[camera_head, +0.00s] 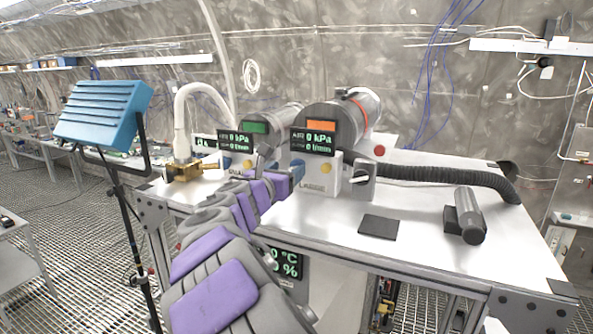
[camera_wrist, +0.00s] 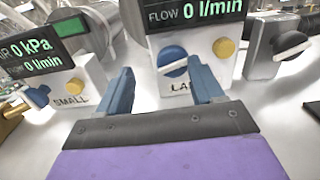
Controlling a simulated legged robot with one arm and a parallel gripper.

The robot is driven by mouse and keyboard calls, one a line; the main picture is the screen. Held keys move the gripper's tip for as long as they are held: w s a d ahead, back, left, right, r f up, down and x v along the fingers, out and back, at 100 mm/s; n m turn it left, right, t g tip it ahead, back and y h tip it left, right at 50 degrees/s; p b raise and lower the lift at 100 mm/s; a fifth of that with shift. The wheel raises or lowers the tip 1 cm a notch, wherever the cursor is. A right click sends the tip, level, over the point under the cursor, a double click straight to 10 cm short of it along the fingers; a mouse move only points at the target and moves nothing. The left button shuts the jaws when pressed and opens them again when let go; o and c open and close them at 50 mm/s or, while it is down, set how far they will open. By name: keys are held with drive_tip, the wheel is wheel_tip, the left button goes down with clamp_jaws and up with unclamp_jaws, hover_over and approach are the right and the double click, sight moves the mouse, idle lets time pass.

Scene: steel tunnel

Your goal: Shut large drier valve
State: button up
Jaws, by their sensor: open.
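The large drier (camera_head: 320,125) is a grey cylinder with an orange-marked display. Its white front block (camera_wrist: 150,85), with a partly covered label, carries a blue valve knob (camera_wrist: 173,68) with a white edge and a yellow knob (camera_wrist: 225,48). My gripper (camera_wrist: 161,68) is open and empty in front of this block. In the wrist view, the blue knob shows between the two blue fingers, nearer the right one; contact cannot be told. In the head view, my gripper (camera_head: 287,176) partly covers the block's left side.
The small drier (camera_head: 268,118) stands left, with its own blue knob (camera_wrist: 38,96) and yellow knob (camera_wrist: 77,86). Right is a grey block with a black-and-white knob (camera_wrist: 290,42). A corrugated hose (camera_head: 450,177), black pad (camera_head: 378,227) and dark cylinder (camera_head: 467,214) lie on the table (camera_head: 420,250).

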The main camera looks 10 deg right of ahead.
drive_tip(key=shift+w+a, duration=0.1)
drive_tip(key=shift+s+d+r, duration=0.1)
drive_tip(key=shift+s+d, duration=0.1)
drive_tip(key=shift+d, duration=0.45)
drive_tip(key=shift+s+d+r, duration=0.1)
drive_tip(key=shift+s+d, duration=0.1)
drive_tip(key=shift+d, duration=0.25)
drive_tip(key=c, duration=0.4)
drive_tip(key=shift+w+d+f, duration=0.25)
drive_tip(key=shift+w+d, duration=0.05)
drive_tip(key=shift+w, duration=0.25)
drive_tip(key=c, duration=0.3)
drive_tip(key=shift+a, duration=0.1)
drive_tip(key=c, duration=0.4)
drive_tip(key=shift+o, duration=0.2)
